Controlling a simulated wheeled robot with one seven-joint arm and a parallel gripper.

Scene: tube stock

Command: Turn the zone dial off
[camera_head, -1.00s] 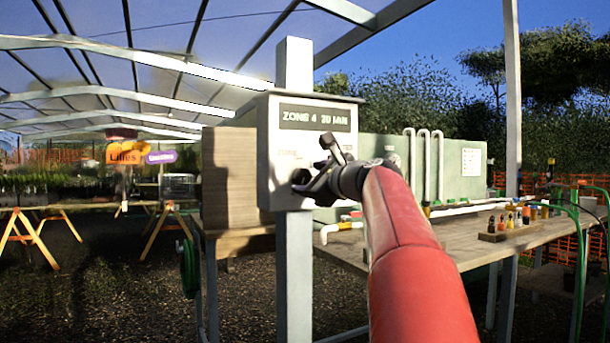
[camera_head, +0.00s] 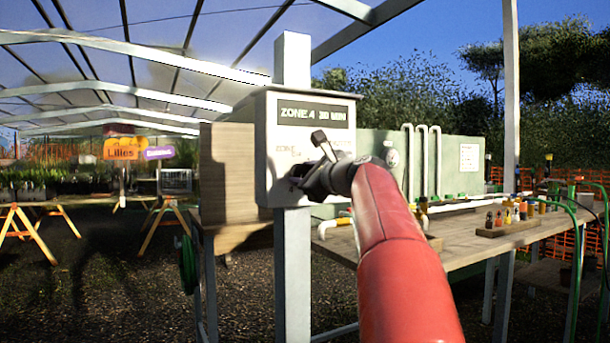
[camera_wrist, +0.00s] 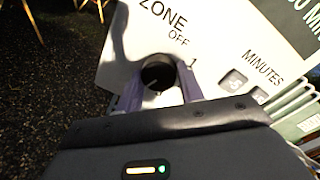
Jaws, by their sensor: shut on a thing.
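The zone dial (camera_wrist: 157,71) is a dark round knob on the white face of the control box (camera_head: 264,150). In the wrist view it sits between the two purple-grey fingers of my gripper (camera_wrist: 158,80), which is shut on it. The word OFF is printed above the dial and a 1 to its upper right. Where the dial points is not clear. In the head view my gripper (camera_head: 298,175) is against the lower left of the box face and hides the dial.
Minutes buttons (camera_wrist: 233,80) are right of the dial. The box is on a grey post (camera_head: 293,270). A wooden bench (camera_head: 470,248) with pipes and small bottles stands behind to the right. A green hose reel (camera_head: 187,265) hangs at left.

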